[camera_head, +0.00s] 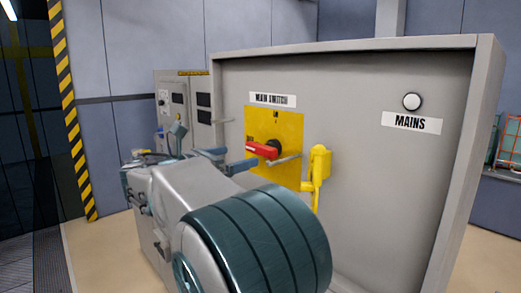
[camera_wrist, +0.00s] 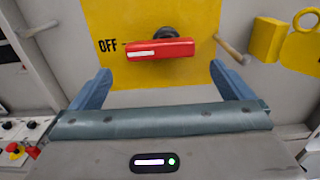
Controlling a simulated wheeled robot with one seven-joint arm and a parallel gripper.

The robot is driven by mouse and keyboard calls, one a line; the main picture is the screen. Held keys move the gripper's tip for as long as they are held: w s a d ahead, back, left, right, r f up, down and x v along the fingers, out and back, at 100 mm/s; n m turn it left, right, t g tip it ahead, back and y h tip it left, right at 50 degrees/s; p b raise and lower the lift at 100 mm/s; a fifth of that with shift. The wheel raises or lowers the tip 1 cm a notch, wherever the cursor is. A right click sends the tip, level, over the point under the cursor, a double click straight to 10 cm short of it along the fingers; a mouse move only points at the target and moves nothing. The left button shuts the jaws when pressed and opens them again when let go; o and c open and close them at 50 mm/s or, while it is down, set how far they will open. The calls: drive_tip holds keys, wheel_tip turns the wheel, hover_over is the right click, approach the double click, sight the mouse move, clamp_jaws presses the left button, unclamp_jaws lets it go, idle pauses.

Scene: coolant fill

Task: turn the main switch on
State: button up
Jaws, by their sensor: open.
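The main switch has a red handle (camera_head: 263,150) on a yellow plate (camera_head: 290,125), under a MAIN SWITCH label (camera_head: 272,99). In the wrist view the red handle (camera_wrist: 175,50) lies roughly level, with its white-marked end toward the word OFF (camera_wrist: 108,45). My gripper (camera_wrist: 160,69) is open, its two blue fingers apart, below the handle in the wrist view. Nothing is between the fingers, and they appear short of the handle. In the head view my gripper (camera_head: 241,157) is just left of the handle. My arm hides the panel's lower part.
A pale round MAINS lamp (camera_head: 412,101) is at the panel's upper right. A yellow bracket (camera_head: 319,165) stands out right of the switch. A peg (camera_wrist: 232,50) protrudes right of the handle. A grey cabinet (camera_head: 172,100) stands behind left. A red button (camera_wrist: 14,148) shows lower left.

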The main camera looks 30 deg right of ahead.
sight(257, 151)
drive_tip(key=d, duration=0.3)
drive_tip(key=w+d, duration=0.1)
drive_tip(key=d, duration=0.2)
drive_tip(key=d+p, duration=0.1)
drive_tip(key=d, duration=0.2)
drive_tip(key=shift+w+d, duration=0.1)
drive_tip(key=shift+w, duration=0.05)
drive_tip(key=c, duration=0.7)
